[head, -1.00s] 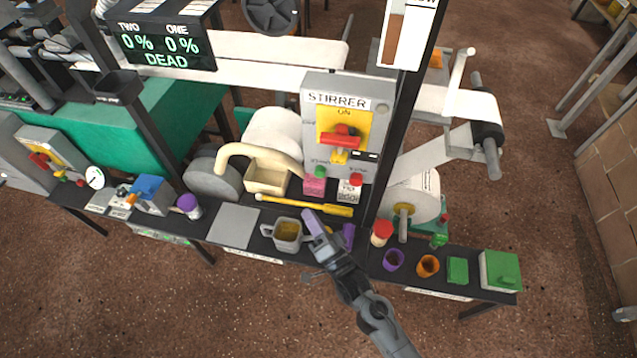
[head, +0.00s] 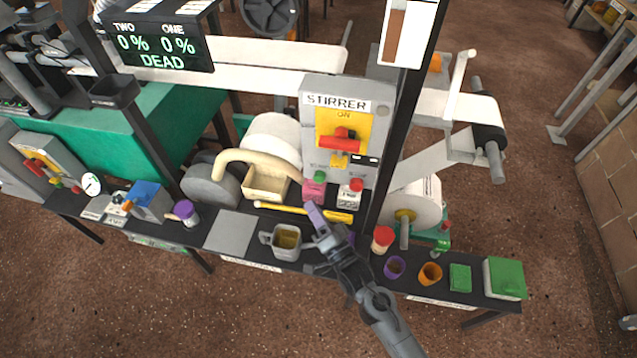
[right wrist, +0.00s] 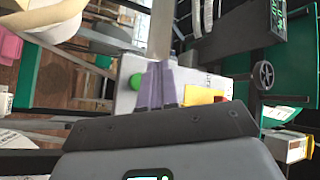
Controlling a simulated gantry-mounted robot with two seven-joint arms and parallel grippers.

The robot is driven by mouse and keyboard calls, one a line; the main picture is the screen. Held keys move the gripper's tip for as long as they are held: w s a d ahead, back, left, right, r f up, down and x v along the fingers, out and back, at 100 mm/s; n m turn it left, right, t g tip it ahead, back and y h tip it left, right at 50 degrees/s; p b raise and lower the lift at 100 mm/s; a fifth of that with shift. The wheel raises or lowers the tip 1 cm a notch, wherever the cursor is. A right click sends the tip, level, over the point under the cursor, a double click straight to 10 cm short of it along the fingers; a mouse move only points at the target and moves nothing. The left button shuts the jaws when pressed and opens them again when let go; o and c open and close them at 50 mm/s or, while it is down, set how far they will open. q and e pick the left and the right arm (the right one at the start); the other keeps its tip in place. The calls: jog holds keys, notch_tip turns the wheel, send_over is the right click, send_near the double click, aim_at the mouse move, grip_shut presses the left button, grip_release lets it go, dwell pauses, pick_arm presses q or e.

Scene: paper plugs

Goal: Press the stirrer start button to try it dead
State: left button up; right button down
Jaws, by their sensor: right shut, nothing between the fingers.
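The grey stirrer panel (head: 312,112) stands upright at the back of the bench in the head view. It carries a red switch handle (head: 340,144) on a yellow plate. At its foot are a green button (head: 319,176) over a pink block and a red button (head: 356,184) over a pale block. My right gripper (head: 313,210) is shut and empty, its purple fingertips just in front of and below the green button in the picture, apparently apart from it. In the right wrist view a round green button (right wrist: 137,82) shows beside the shut fingers (right wrist: 158,86). My left gripper is not in view.
A yellow paddle (head: 300,211) lies behind the fingertips. A grey mug (head: 285,242) stands to their left and a red-capped jar (head: 382,239) to their right. A dark post (head: 376,190) rises right of the panel. A display (head: 160,48) reads DEAD and 0%.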

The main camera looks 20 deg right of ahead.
aim_at(319, 179)
jog(key=w+d, duration=0.1)
jog(key=w, duration=0.1)
jog(key=w+d+b, duration=0.1)
jog(key=w, duration=0.1)
jog(key=shift+d, duration=0.4)
dwell(0.4)
dwell(0.6)
dwell(0.8)
jog(key=shift+d, duration=0.1)
jog(key=shift+w+d, duration=0.15)
jog(key=shift+w, duration=0.15)
